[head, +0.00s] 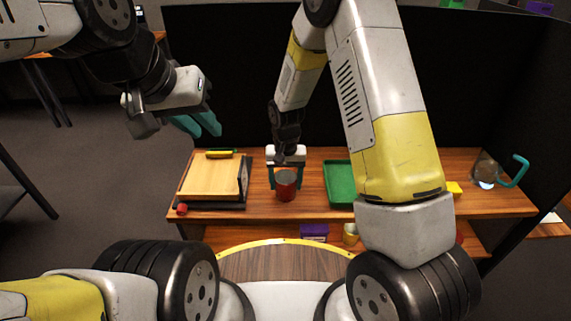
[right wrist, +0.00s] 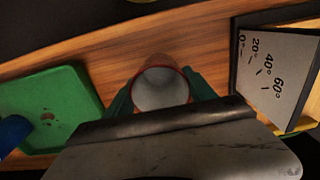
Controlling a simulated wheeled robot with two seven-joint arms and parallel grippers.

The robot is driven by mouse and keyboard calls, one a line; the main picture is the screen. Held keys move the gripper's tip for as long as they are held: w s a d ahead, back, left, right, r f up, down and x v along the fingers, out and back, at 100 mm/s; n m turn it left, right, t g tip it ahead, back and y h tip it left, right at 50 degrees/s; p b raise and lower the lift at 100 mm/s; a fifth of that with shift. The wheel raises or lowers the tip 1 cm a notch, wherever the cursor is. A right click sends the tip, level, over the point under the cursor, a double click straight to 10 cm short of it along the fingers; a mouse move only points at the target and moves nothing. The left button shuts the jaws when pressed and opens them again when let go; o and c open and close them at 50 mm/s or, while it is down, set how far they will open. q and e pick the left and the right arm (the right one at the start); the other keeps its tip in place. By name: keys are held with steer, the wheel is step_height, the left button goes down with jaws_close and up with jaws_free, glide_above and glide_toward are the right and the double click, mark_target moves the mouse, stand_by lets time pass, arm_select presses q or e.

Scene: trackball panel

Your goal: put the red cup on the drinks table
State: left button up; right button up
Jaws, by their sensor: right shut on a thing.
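The red cup (head: 286,187) is upright at the wooden table (head: 312,210), in the middle of the head view. My right gripper (head: 286,176) points down and is shut on the cup, one teal finger on each side. I cannot tell whether the cup's base touches the table. In the right wrist view the cup (right wrist: 160,88) shows its pale inside and red rim between the fingers. My left gripper (head: 197,122) hangs in the air at the left, away from the cup; its finger gap is unclear. No table is marked as the drinks table.
A green tray (head: 338,184) lies right of the cup; a blue thing (right wrist: 12,132) is at it in the wrist view. A wooden board with an angle-marked side (right wrist: 275,75) stands left. A red ball (head: 182,209) is at the left edge. A lower shelf holds a purple box (head: 314,231).

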steer(key=o, duration=1.5)
steer(key=shift+f, duration=0.15)
steer(key=s+d+r+t+y, duration=0.1)
steer(key=d+r, duration=0.1)
steer(key=r, duration=0.8)
steer(key=s+d+r, duration=0.2)
steer(key=r, duration=0.9)
steer(key=s+d+r+t, duration=0.1)
steer(key=s+d+r, duration=0.2)
steer(key=s+r, duration=0.1)
steer(key=s+d+r+t, duration=0.2)
steer(key=s+d+r, duration=0.1)
steer(key=s, duration=0.4)
steer(key=s+d+r+t+y, duration=0.1)
steer(key=s+d+r+t, duration=0.1)
steer(key=s+r, duration=0.3)
steer(key=shift+s+d+n, duration=0.3)
steer(key=shift+s+d, duration=0.1)
steer(key=shift+d, duration=0.4)
